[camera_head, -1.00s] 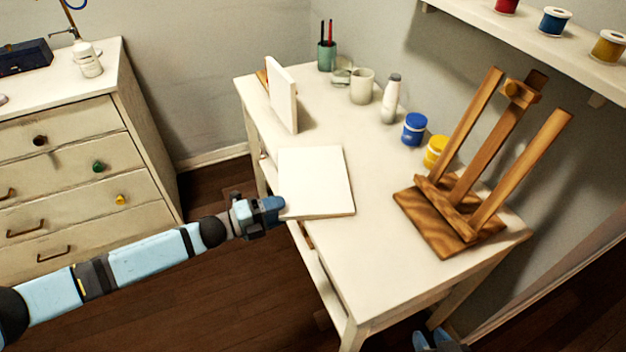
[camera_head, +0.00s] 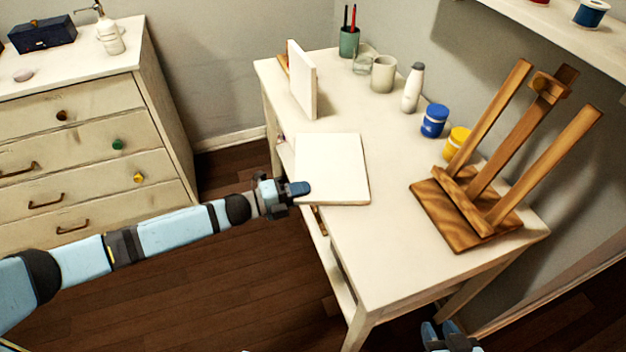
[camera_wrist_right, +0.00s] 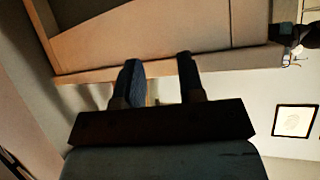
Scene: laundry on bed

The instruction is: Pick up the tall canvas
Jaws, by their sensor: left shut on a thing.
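A flat white canvas (camera_head: 335,167) lies on the table near its left edge. A second white canvas (camera_head: 303,80) stands upright farther back; I cannot tell for certain which is the tall one. My left gripper (camera_head: 303,188) is shut on the left edge of the flat canvas, near its front corner, with one finger over the top face. The canvas appears to rest on the tabletop. My right gripper (camera_head: 440,334) is low at the front right of the table; in the right wrist view (camera_wrist_right: 158,78) its fingers are apart with nothing between them.
The white table (camera_head: 385,255) has clear room in front of the canvas. A wooden easel (camera_head: 470,195) stands at right. Blue (camera_head: 434,121) and yellow (camera_head: 457,141) paint jars, a white bottle (camera_head: 412,88) and cups line the back. A drawer chest (camera_head: 75,140) stands left.

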